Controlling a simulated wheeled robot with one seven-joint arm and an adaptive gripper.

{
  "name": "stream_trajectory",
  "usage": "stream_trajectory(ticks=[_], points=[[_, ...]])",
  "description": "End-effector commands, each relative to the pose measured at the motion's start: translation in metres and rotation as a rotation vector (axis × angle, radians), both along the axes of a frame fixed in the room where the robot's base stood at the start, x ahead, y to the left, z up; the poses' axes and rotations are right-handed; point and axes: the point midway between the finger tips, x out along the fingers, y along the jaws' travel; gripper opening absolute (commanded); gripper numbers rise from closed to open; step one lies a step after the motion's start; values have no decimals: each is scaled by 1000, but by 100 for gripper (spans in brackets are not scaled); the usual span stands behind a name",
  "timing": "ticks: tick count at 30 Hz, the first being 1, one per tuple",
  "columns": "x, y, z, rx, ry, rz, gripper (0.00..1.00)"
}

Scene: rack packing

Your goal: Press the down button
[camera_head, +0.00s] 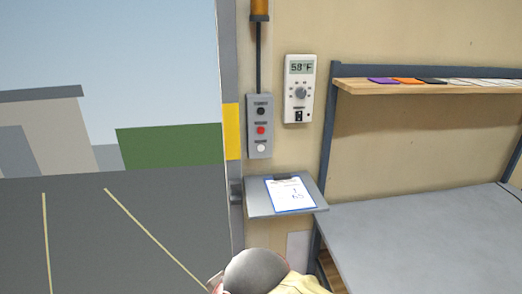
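A grey control box (251,140) is mounted on the wall beside the open doorway. It has a black button (261,111) at the top, a red button (261,130) in the middle and a white button (262,148) at the bottom. Small labels sit above the buttons, too small to read, so I cannot tell by text which is the down button. Nothing touches or covers the box. My gripper cannot be made out in this view.
A thermostat (299,88) reading 58°F hangs right of the box. Below is a small grey shelf (254,205) with a clipboard (289,194). A grey workbench (420,245) stands at right. A rounded grey shape (256,273) at the bottom edge is unclear.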

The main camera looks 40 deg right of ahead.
Motion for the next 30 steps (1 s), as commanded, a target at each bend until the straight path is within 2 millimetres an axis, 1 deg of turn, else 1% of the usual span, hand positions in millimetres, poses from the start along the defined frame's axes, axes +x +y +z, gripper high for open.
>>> stream_trajectory(ticks=[2, 17, 30], points=[[0, 0, 0, 0, 0, 0, 29], [0, 0, 0, 0, 0, 0, 1], [0, 0, 0, 0, 0, 0, 0]])
